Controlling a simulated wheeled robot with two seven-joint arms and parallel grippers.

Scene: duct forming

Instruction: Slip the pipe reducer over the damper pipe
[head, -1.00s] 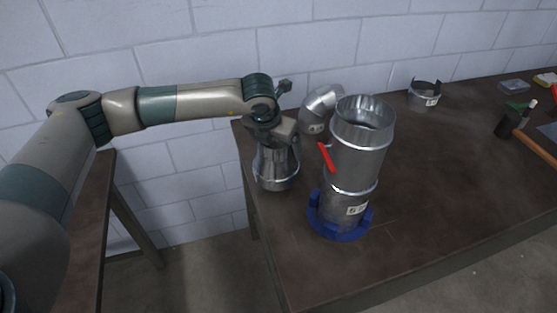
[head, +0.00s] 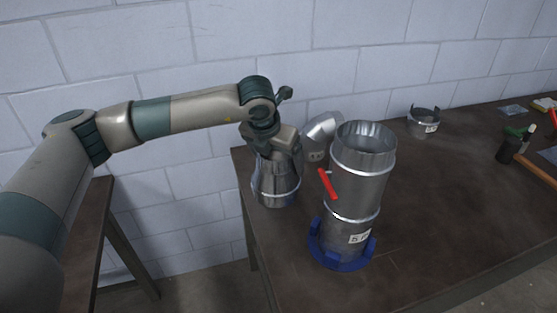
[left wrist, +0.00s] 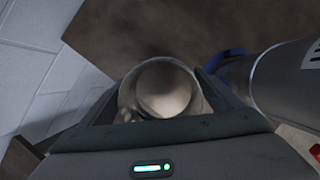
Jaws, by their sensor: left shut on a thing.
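The pipe reducer (head: 276,187) is a shiny metal cone-shaped piece, held roughly upright. My left gripper (head: 277,143) is shut on its upper part. In the left wrist view I look down into its round opening (left wrist: 163,88) between the fingers. The damper pipe (head: 358,185) stands upright to the right of the reducer, apart from it, with an open top and a red handle (head: 328,184). It also shows at the right of the left wrist view (left wrist: 285,85). Its foot sits in a blue holder (head: 342,261). My right gripper is out of view.
A metal elbow (head: 318,138) stands behind, between reducer and pipe. A short metal collar (head: 423,122) sits farther back. A hammer (head: 538,169) and small items lie at the right. The dark table (head: 440,190) is clear right of the pipe.

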